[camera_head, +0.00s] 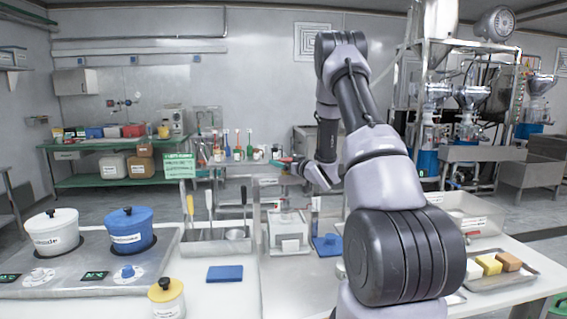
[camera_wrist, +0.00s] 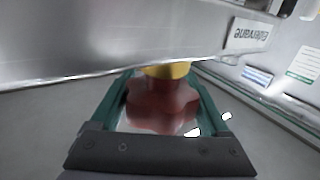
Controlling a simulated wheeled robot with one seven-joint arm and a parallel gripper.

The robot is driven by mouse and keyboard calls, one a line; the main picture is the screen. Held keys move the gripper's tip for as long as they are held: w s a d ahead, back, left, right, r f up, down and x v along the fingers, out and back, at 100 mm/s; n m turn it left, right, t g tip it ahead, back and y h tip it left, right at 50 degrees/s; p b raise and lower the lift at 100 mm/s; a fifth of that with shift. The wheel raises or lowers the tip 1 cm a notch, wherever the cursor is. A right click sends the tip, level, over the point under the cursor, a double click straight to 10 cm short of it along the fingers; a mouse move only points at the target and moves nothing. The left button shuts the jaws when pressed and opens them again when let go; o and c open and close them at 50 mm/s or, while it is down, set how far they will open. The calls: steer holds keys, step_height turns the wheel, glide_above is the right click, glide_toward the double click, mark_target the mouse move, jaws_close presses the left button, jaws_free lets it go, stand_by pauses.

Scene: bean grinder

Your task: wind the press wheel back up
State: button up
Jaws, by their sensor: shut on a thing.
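The press wheel (camera_wrist: 160,105) is a red, lobed knob with a yellow hub (camera_wrist: 168,70) in the wrist view. My gripper (camera_wrist: 162,82) has its green fingers on either side of the wheel and is shut on it. In the head view my gripper (camera_head: 284,164) is small, at the end of my arm above the middle of the counter. A bit of red shows there, but the wheel is mostly hidden. A pale box-shaped unit (camera_head: 288,232) stands on the counter below; I cannot tell how it joins the wheel.
A wide metal surface (camera_wrist: 110,45) passes close to the wheel in the wrist view. On the counter stand a white pot (camera_head: 52,232), a blue pot (camera_head: 126,230), a yellow-lidded jar (camera_head: 166,298), a utensil rack (camera_head: 215,240) and a tray of blocks (camera_head: 500,280). A blue pad (camera_head: 225,273) lies in front.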

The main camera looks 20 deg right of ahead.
steer(key=n+g+y, duration=0.1)
steer(key=y, duration=0.1)
steer(key=n+g+y, duration=0.2)
steer(key=a+n+g+y, duration=0.1)
steer(key=n+y, duration=0.1)
steer(key=y, duration=0.1)
steer(key=shift+s, duration=0.3)
steer(key=shift+n+g, duration=0.3)
steer(key=shift+g, duration=0.1)
steer(key=o, duration=1.2)
steer(key=shift+y, duration=0.3)
steer(key=v, duration=1)
steer(key=shift+s+d, duration=0.2)
steer(key=shift+s, duration=0.1)
